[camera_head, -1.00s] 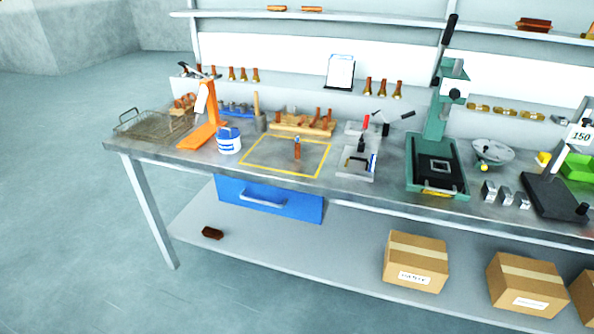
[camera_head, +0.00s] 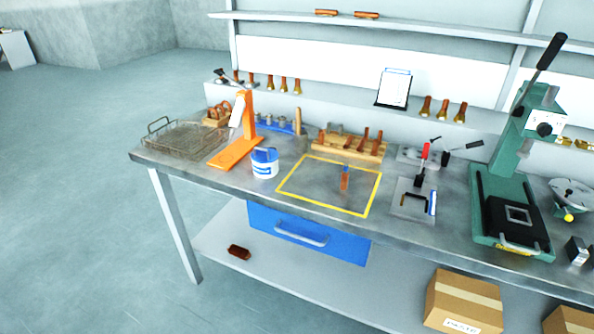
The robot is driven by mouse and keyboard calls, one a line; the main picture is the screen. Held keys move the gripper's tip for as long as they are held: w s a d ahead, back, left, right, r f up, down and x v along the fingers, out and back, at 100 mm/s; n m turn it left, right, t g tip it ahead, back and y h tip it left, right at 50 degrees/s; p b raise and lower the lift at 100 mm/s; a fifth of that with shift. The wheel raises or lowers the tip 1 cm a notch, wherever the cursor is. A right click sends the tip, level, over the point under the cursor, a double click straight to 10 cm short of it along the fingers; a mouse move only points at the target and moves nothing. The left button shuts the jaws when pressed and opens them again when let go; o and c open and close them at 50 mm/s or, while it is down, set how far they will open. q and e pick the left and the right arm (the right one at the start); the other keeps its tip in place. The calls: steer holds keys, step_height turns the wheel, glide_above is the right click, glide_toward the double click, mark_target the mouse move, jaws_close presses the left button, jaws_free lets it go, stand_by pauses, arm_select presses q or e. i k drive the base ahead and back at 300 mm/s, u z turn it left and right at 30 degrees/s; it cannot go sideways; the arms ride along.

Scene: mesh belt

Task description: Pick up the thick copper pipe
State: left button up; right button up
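A short copper-coloured piece (camera_head: 344,181) stands inside the yellow outline (camera_head: 291,178) on the workbench; its upper end looks bluish. Several copper-brown pieces (camera_head: 365,139) stand in a wooden rack (camera_head: 334,147) behind the outline. Which of these is the thick copper pipe I cannot tell at this size. Neither of my grippers is in view.
A blue-and-white tub (camera_head: 264,163) and an orange stand (camera_head: 240,145) are left of the outline. A wire basket (camera_head: 185,140) sits at the bench's left end. A clamp fixture (camera_head: 413,200) and a green press (camera_head: 505,190) are to the right. Open floor lies in front.

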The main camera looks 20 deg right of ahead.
mark_target(344, 182)
steer(key=z, duration=0.05)
steer(key=i, duration=0.95)
steer(key=z, duration=0.45)
